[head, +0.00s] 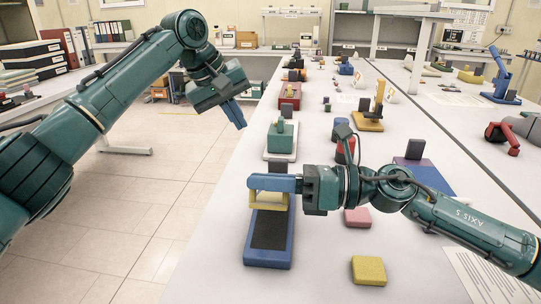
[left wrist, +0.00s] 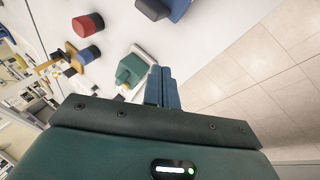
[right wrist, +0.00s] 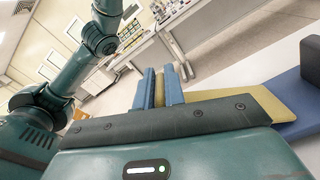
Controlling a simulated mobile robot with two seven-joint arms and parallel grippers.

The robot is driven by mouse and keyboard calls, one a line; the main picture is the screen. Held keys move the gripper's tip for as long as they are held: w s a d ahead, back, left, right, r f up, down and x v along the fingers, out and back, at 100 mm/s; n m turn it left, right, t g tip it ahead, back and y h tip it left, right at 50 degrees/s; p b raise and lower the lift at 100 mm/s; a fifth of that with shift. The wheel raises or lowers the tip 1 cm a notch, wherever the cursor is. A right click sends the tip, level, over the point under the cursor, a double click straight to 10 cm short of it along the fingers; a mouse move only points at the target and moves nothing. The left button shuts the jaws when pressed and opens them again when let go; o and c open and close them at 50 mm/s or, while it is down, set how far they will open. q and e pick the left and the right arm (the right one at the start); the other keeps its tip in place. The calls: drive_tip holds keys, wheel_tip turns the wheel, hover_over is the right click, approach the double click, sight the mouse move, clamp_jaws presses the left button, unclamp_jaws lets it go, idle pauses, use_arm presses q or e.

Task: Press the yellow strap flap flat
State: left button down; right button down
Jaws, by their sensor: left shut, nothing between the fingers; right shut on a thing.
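The yellow strap flap (head: 284,202) stands raised over a blue base with a black pad (head: 268,238) near the table's front left edge. In the right wrist view the yellow strap (right wrist: 264,104) runs out from beside the fingers. My right gripper (head: 272,183) is shut on the strap flap, its blue fingers covering the flap's upper part. My left gripper (head: 237,115) is shut and empty, in the air beyond the table's left edge, up and left of the blue base. Its closed fingers show in the left wrist view (left wrist: 163,88).
A green block on a white base (head: 281,140) stands behind the blue base. Open floor lies left of the table.

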use_arm(q)
drive_tip(key=s+d+r+m+g+y, duration=0.1)
drive_tip(key=s+d+r+m+y, duration=0.15)
drive_tip(key=s+r, duration=0.4)
drive_tip(key=s+d+r+m+g+y, duration=0.1)
drive_tip(key=s+d+r+g+y, duration=0.1)
drive_tip(key=s+d+r, duration=0.35)
drive_tip(key=shift+s+a+f, duration=0.4)
drive_tip(key=shift+s+f, duration=0.3)
drive_tip(key=shift+f, duration=1.4)
drive_tip(key=shift+s+a+f, duration=0.4)
drive_tip(key=shift+s+f, duration=0.25)
drive_tip(key=shift+f, duration=1.4)
drive_tip(key=shift+s+a+f, duration=0.4)
drive_tip(key=shift+s+f, duration=0.3)
drive_tip(key=shift+f, duration=1.4)
drive_tip(key=shift+f, duration=0.1)
